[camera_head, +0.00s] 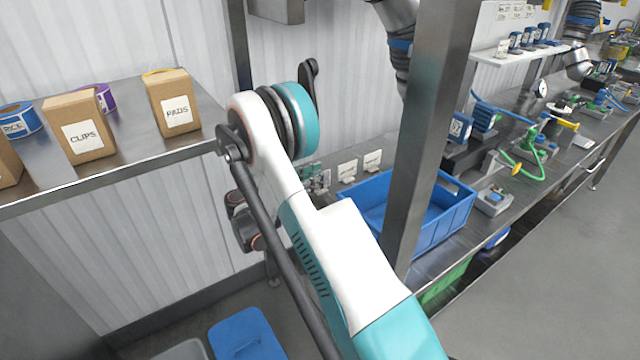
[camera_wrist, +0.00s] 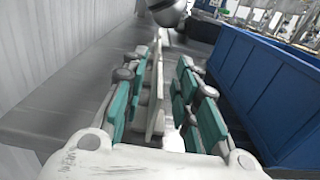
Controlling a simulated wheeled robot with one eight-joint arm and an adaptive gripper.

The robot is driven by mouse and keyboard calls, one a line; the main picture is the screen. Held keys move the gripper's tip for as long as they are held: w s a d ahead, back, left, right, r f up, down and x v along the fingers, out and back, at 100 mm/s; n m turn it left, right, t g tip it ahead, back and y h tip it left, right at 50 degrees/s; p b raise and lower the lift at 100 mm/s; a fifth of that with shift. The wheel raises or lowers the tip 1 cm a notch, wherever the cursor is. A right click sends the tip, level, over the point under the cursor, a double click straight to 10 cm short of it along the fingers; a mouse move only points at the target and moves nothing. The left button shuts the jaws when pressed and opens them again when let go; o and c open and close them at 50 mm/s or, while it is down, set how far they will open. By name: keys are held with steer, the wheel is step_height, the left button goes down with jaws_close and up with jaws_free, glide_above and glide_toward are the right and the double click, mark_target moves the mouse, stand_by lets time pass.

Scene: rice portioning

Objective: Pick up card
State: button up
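My gripper (camera_wrist: 163,88) fills the lower middle of the wrist view, with teal pads on both fingers. The fingers are apart. A thin pale card (camera_wrist: 154,105) stands upright between them, seen nearly edge-on. A gap shows between the card and the right finger's pads; whether the left pads touch it, I cannot tell. In the head view two small white cards (camera_head: 347,171) (camera_head: 372,160) stand on the bench left of the blue bin. My arm crosses the middle of the head view, and a small grey-green shape beside the cards there is too small to make out.
A blue bin (camera_wrist: 262,85) stands close on the right; it also shows in the head view (camera_head: 448,215). A corrugated wall (camera_wrist: 50,45) runs along the left. A metal post (camera_head: 428,130) rises in front of the bench. Cardboard boxes (camera_head: 78,125) (camera_head: 172,102) stand on a left shelf.

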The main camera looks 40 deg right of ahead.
steer(key=shift+d, duration=0.65)
steer(key=shift+c, duration=0.6)
jaws_close()
